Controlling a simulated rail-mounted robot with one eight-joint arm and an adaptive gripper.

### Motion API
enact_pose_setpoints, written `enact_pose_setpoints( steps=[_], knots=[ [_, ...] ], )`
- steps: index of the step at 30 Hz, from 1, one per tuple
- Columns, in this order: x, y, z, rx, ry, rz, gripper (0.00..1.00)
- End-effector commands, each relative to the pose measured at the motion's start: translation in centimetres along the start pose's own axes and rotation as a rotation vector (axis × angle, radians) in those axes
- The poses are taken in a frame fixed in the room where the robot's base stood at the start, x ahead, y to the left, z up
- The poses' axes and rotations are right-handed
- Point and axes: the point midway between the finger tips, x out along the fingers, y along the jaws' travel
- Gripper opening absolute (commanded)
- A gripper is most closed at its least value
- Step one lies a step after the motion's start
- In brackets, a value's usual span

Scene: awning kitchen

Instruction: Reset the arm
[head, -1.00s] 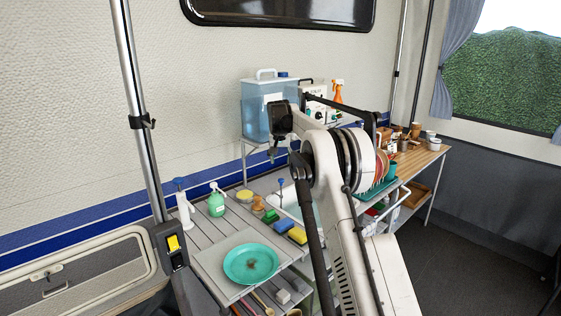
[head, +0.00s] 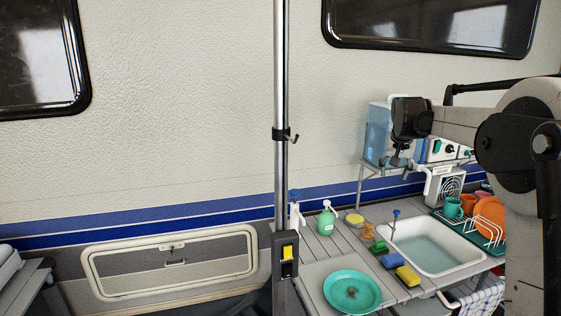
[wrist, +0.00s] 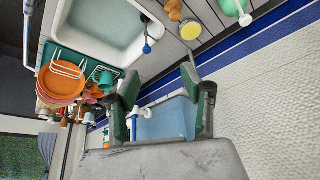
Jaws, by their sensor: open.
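My gripper (head: 400,152) hangs below the dark wrist joint at the end of my pale arm, at the right of the head view. It is above the counter, in front of the blue water tank (head: 376,130). In the wrist view, my gripper (wrist: 160,84) shows two green-padded fingers spread apart. Nothing is held between them. The blue tank (wrist: 168,118) appears beyond and between the fingers, apparently not held. My upper arm hides part of the shelf and rack in the head view.
The white sink (head: 432,248) holds water, with a drying rack (head: 480,232) at its right. A stained teal plate (head: 352,292), a green bottle (head: 326,222) and a yellow sponge (head: 408,275) are on the slatted counter. A metal pole (head: 281,120) stands left of it.

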Motion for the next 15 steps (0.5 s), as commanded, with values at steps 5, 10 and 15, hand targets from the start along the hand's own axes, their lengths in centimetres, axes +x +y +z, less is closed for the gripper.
enact_pose_setpoints(
  steps=[5,10,15],
  knots=[
    [-4.7,-0.9,4.0,-0.038,0.017,-0.019,0.42],
    [-8.4,-1.5,8.3,-0.071,0.034,-0.039,0.42],
    [-11.5,-1.7,13.0,-0.104,0.051,-0.057,0.42]
  ],
)
